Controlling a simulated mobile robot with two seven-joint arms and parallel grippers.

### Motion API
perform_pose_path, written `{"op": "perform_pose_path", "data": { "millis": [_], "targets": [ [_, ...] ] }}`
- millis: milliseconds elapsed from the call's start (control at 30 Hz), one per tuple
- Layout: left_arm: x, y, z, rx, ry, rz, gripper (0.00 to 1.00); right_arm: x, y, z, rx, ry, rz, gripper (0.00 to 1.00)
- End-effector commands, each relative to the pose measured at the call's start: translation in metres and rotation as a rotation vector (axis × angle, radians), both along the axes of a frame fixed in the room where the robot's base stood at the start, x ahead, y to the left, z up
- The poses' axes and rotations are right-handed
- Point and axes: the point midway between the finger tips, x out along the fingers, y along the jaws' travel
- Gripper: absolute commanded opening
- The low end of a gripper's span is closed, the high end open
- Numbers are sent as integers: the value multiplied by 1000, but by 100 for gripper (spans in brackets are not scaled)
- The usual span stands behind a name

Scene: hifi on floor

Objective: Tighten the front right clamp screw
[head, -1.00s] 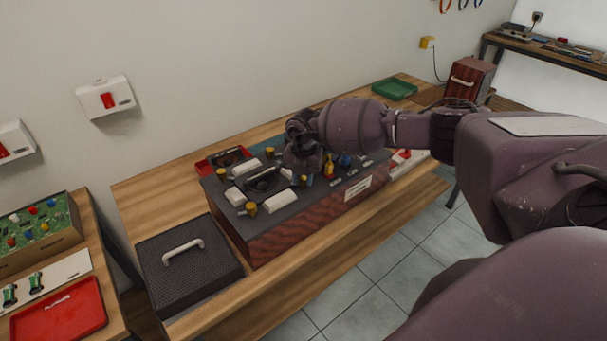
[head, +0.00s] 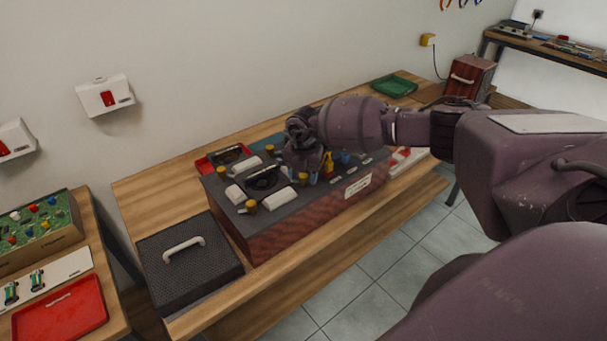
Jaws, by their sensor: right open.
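The hi-fi unit (head: 300,222), with a dark top and reddish sides, stands on the wooden bench. On its top left part are white clamp bars, such as the front one (head: 278,200), around a black round part (head: 263,180). Brass-coloured clamp screws stand at the corners: front left (head: 250,206), back left (head: 221,173) and back right (head: 269,150). The front right screw (head: 303,178) shows just below my right gripper (head: 302,164). That gripper is open and points down over the unit; its fingers are dark and partly hidden, and I cannot tell whether they touch the screw.
A yellow-handled tool (head: 328,163) and blue parts stand close to the right gripper. A black perforated cover (head: 190,262) lies at the bench's left end. A red tray (head: 222,160) is behind the unit, and a green tray (head: 394,87) farther right.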

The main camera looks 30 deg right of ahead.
Motion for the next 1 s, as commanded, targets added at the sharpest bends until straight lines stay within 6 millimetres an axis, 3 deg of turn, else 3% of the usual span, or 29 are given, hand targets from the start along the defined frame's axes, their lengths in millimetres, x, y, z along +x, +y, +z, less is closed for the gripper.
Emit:
{"op": "perform_pose_path", "data": {
  "millis": [267,700,1000],
  "targets": [
    [0,0,-1,0,0,0,47,1,0,17,1,-2,2,53],
    [2,0,-6,0,-2,0,47,0,0,91,0,-1,0,53],
    [3,-1,-5,0,-7,-2,47,0,0,108,-1,1,0,53]
  ]
}}
